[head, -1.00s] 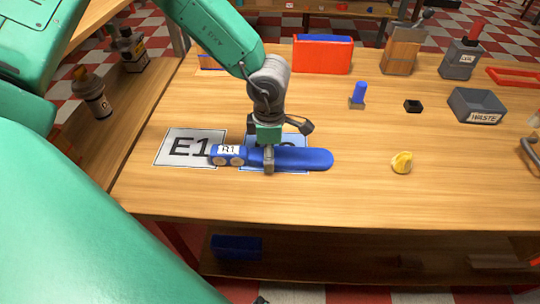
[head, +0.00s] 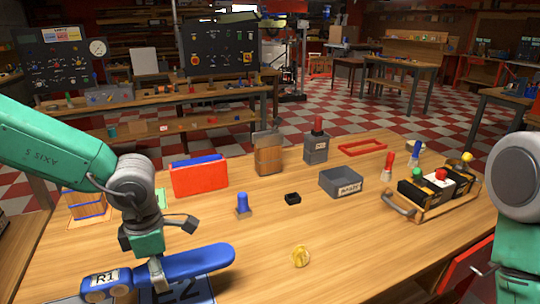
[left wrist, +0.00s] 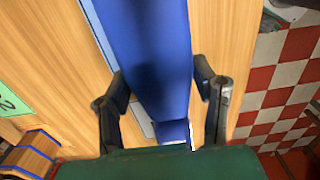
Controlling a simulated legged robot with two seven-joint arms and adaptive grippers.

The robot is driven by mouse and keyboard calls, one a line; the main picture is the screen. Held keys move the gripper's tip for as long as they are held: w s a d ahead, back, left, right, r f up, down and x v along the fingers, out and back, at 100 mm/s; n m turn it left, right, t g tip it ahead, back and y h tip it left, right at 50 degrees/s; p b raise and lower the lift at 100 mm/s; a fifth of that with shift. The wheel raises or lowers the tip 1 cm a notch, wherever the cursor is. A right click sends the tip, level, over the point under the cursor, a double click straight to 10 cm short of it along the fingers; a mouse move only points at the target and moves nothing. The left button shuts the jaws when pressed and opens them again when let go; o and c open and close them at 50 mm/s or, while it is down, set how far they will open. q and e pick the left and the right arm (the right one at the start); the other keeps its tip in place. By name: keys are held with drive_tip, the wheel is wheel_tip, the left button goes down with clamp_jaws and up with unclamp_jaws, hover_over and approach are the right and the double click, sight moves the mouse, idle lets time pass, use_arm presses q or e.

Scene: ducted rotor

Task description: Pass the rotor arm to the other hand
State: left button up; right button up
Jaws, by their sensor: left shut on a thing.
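The rotor arm is a long blue bar with a rounded end and a white R1 label (head: 180,264), at the lower left of the head view. My left gripper (head: 158,272) is shut on it near its middle. In the left wrist view the blue bar (left wrist: 150,50) runs between the two dark fingers (left wrist: 162,92). The bar lies over the E2 mat (head: 190,291); I cannot tell whether it touches it. My right arm is at the right edge of the head view; only a small dark part of its gripper (head: 484,269) shows.
A red bin (head: 199,179), a blue peg (head: 242,204), a black nut (head: 292,198), a grey waste tray (head: 341,184) and a yellow piece (head: 300,256) stand on the wooden table (head: 370,235). A handled carrier (head: 440,200) holds parts at the right. The table's front middle is mostly clear.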

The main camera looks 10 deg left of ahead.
use_arm(q)
drive_tip(key=m, duration=0.2)
drive_tip(key=d+m, duration=0.1)
drive_tip(key=m, duration=0.2)
drive_tip(key=s+f+m, duration=0.1)
drive_tip(key=m, duration=0.1)
drive_tip(key=shift+s+d, duration=0.1)
drive_tip(key=shift+d, duration=0.15)
drive_tip(key=m, duration=0.3)
drive_tip(key=d+m, duration=0.1)
drive_tip(key=m, duration=0.1)
drive_tip(key=shift+s+f+m, duration=0.3)
drive_tip(key=shift+s, duration=0.1)
drive_tip(key=m, duration=0.2)
drive_tip(key=s+d+m, duration=0.1)
drive_tip(key=m, duration=0.1)
drive_tip(key=f+m, duration=0.1)
drive_tip(key=m, duration=0.2)
drive_tip(key=shift+s+d, duration=0.15)
drive_tip(key=shift+d, duration=0.05)
drive_tip(key=m, duration=0.3)
drive_tip(key=d+m, duration=0.1)
drive_tip(key=shift+s+f+m, duration=0.15)
drive_tip(key=shift+s+m, duration=0.25)
